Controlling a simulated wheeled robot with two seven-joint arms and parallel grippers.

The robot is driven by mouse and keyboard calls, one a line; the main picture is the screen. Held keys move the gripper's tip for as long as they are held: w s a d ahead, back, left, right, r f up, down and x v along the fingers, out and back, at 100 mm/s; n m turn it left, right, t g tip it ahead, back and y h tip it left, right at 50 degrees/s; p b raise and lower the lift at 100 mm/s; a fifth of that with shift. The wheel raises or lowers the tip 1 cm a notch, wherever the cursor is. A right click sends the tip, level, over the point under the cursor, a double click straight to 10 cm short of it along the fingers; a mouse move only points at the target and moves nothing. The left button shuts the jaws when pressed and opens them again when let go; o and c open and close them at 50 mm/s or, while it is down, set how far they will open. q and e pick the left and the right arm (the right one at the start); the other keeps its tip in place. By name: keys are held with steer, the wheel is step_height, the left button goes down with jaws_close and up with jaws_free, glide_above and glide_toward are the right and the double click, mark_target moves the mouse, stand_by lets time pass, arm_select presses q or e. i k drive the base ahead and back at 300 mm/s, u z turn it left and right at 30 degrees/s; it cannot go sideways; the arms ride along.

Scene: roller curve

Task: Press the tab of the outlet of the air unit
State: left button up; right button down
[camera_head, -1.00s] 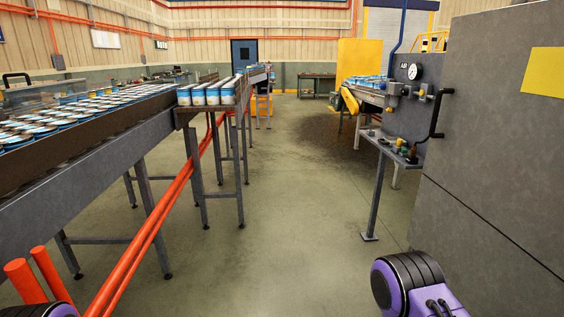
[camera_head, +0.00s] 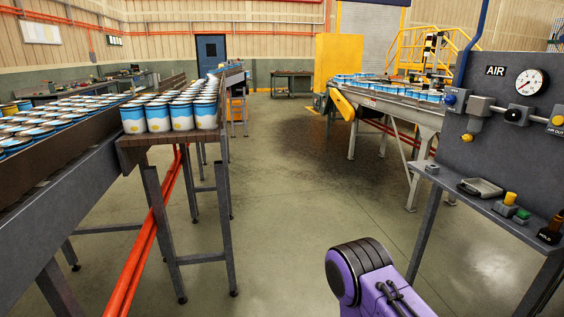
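The air unit (camera_head: 478,109) is on an upright grey panel at the right, under an "AIR" sign and beside a round white gauge (camera_head: 530,82). It is a row of grey fittings with a blue knob (camera_head: 451,98) at the left and a dark knob near the middle. At its right end, close to the picture edge, is the outlet (camera_head: 556,121), with a yellow round part and an "AIR OUT" label. I cannot make out a separate tab. A purple and black link of my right arm shows at bottom centre-right, well short of the panel. Neither gripper is in view.
A shelf (camera_head: 470,206) below the panel holds a grey tray, yellow and green pieces and a "HOLD" block. A conveyor with blue and white cans (camera_head: 205,111) runs along the left. Another conveyor (camera_head: 410,105) stands behind the panel. The middle floor (camera_head: 300,200) is clear.

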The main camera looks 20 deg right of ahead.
mark_target(523, 214)
steer(key=z, duration=0.65)
steer(key=i, duration=1.6)
steer(key=z, duration=1.8)
steer(key=i, duration=0.6)
steer(key=z, duration=0.35)
